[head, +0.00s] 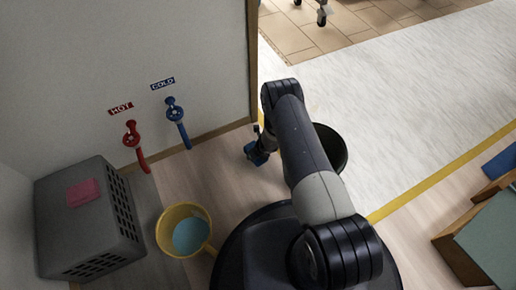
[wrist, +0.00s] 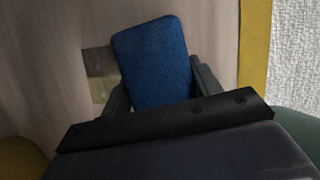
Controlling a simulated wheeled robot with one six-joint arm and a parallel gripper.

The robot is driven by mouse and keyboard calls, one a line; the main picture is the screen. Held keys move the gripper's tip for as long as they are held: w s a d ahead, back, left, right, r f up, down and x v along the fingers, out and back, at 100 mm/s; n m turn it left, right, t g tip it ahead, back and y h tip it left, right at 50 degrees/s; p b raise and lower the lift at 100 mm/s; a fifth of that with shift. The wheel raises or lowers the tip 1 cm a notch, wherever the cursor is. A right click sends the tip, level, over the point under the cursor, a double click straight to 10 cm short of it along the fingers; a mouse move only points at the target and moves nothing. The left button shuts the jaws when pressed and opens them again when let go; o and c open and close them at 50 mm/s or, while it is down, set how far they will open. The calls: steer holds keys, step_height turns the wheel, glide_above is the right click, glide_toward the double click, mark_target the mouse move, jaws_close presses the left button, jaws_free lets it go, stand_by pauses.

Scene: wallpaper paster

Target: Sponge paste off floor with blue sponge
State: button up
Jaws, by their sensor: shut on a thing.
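My gripper (head: 260,149) is shut on the blue sponge (head: 254,158), low near the floor by the wall's foot. In the wrist view the sponge (wrist: 152,58) stands out between the two dark fingers of my gripper (wrist: 160,85). A dull yellowish, shiny patch that looks like paste (wrist: 99,72) lies on the wooden floor just left of the sponge. Part of the patch may be hidden behind the sponge. I cannot tell whether the sponge touches the floor. The patch is not clear in the head view.
A yellow bucket of water (head: 163,232) stands at lower left. Red (head: 133,140) and blue (head: 175,115) taps are on the wall. A black bucket (head: 334,145) is partly behind my arm.

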mark_target(250, 164)
steer(key=shift+b, duration=0.3)
step_height(250, 164, down, 3)
steer(key=b, duration=0.2)
steer(key=shift+r+b, duration=0.2)
steer(key=shift+b, duration=0.1)
steer(key=shift+f, duration=1.2)
stand_by(1.8)
stand_by(1.0)
steer(key=a, duration=0.1)
steer(key=s+a, duration=0.1)
steer(key=a, duration=0.1)
steer(key=shift+s, duration=0.15)
steer(key=shift+d+r, duration=0.1)
steer(key=shift+r, duration=0.05)
